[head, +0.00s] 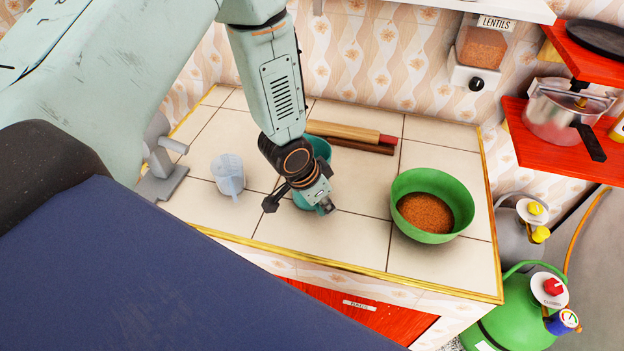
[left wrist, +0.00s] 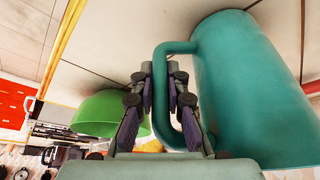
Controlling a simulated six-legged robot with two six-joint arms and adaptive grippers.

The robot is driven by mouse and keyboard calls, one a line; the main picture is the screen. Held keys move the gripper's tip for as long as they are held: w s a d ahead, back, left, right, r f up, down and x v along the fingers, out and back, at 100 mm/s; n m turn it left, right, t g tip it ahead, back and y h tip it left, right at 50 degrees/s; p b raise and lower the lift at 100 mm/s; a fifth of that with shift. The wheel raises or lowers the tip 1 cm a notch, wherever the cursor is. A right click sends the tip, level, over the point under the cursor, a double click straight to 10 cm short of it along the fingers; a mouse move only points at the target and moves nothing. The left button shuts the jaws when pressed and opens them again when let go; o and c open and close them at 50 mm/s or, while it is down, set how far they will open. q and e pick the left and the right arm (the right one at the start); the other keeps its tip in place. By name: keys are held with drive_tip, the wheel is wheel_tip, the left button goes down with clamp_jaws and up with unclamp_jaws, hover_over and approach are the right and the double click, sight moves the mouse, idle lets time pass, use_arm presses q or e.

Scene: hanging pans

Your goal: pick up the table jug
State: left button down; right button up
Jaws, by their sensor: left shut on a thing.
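The teal table jug (head: 321,148) is on or just over the tiled counter, mostly hidden behind my left arm in the head view. In the left wrist view the jug (left wrist: 245,85) fills the right side, with its looped handle (left wrist: 161,95) toward me. My left gripper (left wrist: 161,85) has its fingers on both sides of the handle and is shut on it. In the head view the left gripper (head: 322,203) is in front of the jug. I cannot tell whether the jug's base touches the counter. My right gripper is not in view.
A green bowl (head: 408,185) with brown contents stands right of the jug. A clear measuring cup (head: 228,174) stands left. A rolling pin (head: 350,132) lies behind. A grey metal fixture (head: 160,165) is at the counter's left end.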

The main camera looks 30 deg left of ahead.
use_arm(q)
drive_tip(key=shift+w, duration=0.15)
drive_tip(key=shift+r, duration=0.25)
wheel_tip(320, 180, up, 6)
drive_tip(key=shift+p, duration=0.3)
drive_tip(key=shift+r+p, duration=0.6)
drive_tip(key=shift+r, duration=1.1)
